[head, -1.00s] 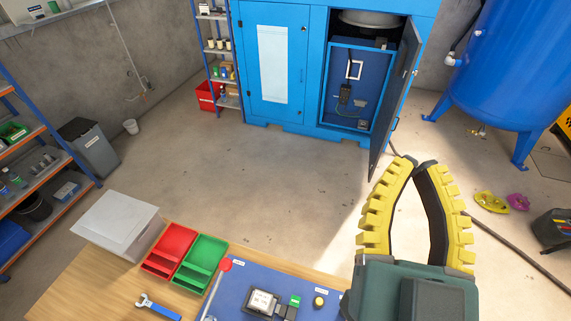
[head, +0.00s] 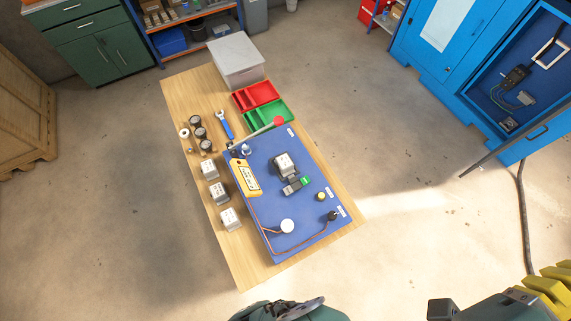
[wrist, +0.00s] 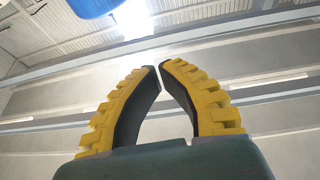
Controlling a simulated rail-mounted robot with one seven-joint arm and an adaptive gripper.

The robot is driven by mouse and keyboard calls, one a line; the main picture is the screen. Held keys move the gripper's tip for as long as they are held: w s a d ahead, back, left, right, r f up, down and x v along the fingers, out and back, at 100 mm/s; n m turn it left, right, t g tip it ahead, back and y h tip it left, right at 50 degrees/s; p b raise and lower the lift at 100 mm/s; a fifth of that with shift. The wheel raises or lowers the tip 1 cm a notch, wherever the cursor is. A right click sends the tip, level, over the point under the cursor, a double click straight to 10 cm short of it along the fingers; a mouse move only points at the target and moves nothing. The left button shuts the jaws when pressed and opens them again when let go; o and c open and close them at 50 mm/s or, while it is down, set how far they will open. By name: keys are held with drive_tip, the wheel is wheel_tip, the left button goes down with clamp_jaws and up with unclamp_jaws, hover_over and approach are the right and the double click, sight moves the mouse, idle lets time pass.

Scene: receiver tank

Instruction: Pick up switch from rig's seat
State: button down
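The rig is a blue board (head: 305,220) on the wooden table in the head view. A boxy, light-topped unit that looks like the switch (head: 284,164) sits on the board's upper middle, beside a small dark block with a green part. Its seat is hidden beneath it. My gripper (wrist: 160,67) points up at the ceiling in the wrist view, its yellow-backed fingers nearly meeting at the tips with nothing between them. In the head view only part of a yellow finger shows at the lower right corner, well away from the board.
Similar boxy units (head: 219,193) and dark round parts stand along the table's left edge. An open blue cabinet (head: 480,75) stands at upper right. Floor between is clear.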

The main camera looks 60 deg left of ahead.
drive_tip(key=shift+d, duration=0.1)
idle(0.3)
drive_tip(key=shift+c, duration=0.4)
unclamp_jaws()
